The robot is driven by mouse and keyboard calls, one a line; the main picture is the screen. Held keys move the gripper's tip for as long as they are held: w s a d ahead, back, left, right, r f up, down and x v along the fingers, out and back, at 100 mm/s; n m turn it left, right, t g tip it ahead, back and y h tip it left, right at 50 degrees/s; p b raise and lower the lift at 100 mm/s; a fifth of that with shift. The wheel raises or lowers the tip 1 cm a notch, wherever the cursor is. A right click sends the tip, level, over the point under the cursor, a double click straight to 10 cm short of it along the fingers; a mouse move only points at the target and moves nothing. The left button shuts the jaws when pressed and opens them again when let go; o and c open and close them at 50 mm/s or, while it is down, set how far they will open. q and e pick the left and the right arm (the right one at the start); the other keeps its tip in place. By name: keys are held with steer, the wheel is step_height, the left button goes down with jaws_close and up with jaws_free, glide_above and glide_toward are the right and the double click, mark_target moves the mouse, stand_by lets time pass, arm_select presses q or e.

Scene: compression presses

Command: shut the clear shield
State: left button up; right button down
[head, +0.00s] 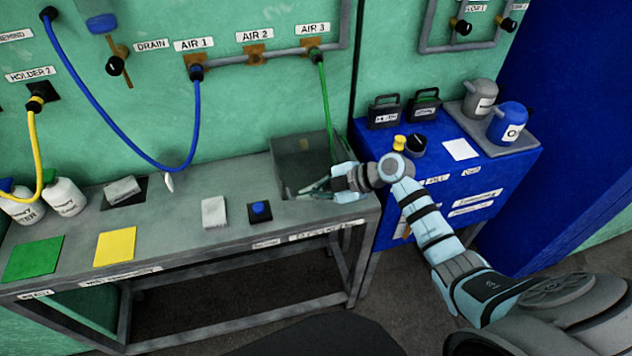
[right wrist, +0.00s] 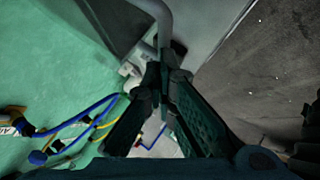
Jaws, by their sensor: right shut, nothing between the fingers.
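A grey box-like press (head: 302,150) stands at the right end of the grey bench, with a see-through, darkish front that seems to be the clear shield (head: 300,172). I cannot tell how far the shield is open. My right gripper (head: 312,188) reaches in from the right, low at the front of the press, fingers pointing left. Its fingers are shut with nothing between them. In the right wrist view the closed fingers (right wrist: 165,85) lie close to a grey bar (right wrist: 162,22); I cannot tell whether they touch it. My left gripper is not in view.
The bench (head: 200,245) holds a blue button (head: 260,209), a pale block (head: 214,212), and green (head: 33,258) and yellow (head: 115,247) pads. A green hose (head: 325,95) runs down behind the press.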

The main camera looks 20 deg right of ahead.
steer(key=shift+s, duration=0.1)
steer(key=a+r+p+v, duration=0.2)
steer(key=p+v, duration=0.4)
steer(key=v, duration=0.6)
steer(key=shift+s+d, duration=0.2)
steer(key=shift+s, duration=0.25)
